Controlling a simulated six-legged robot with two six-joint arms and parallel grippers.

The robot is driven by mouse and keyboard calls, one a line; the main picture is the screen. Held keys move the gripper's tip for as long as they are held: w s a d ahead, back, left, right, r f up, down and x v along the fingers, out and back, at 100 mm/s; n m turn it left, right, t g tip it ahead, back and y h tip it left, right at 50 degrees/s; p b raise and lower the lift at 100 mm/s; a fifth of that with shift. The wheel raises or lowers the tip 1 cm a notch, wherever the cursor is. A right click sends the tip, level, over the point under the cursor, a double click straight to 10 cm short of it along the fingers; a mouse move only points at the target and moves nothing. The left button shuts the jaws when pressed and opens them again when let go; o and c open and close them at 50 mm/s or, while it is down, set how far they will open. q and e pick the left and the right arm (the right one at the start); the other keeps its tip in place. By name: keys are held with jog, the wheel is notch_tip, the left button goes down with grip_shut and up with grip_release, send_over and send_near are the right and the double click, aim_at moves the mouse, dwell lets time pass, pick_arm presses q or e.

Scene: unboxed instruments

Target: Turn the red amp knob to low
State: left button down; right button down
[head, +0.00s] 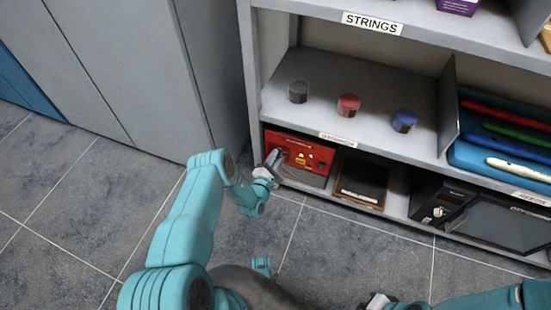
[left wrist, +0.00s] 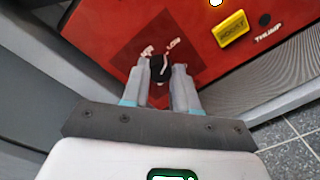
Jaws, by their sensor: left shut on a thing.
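The red amp (head: 312,152) stands on the lowest shelf at its left end, and its red front fills the upper left wrist view (left wrist: 120,75). Its knob (left wrist: 160,69) is small and black with a pale pointer mark, on a darker red patch. White lettering sits on either side of the knob's top, too blurred to read surely. My left gripper (head: 274,160) is at the amp's front. In the left wrist view its fingers (left wrist: 160,76) are shut on the knob, one on each side. My right gripper (head: 376,301) shows only partly at the bottom edge.
A dark flat device (head: 361,182) and a black amp-like box (head: 490,215) stand farther right on the lowest shelf. Grey, red and blue round items (head: 348,105) sit on the shelf above. Tiled floor is clear in front.

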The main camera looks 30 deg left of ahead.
pick_arm(q)
jog(key=shift+s+f+m, duration=0.1)
jog(key=shift+m, duration=0.4)
jog(key=c, duration=0.9)
grip_release()
jog(key=shift+o, duration=0.2)
jog(key=p+v, duration=0.5)
jog(key=v, duration=1.1)
jog(key=shift+d, duration=0.2)
jog(key=shift+s, duration=0.1)
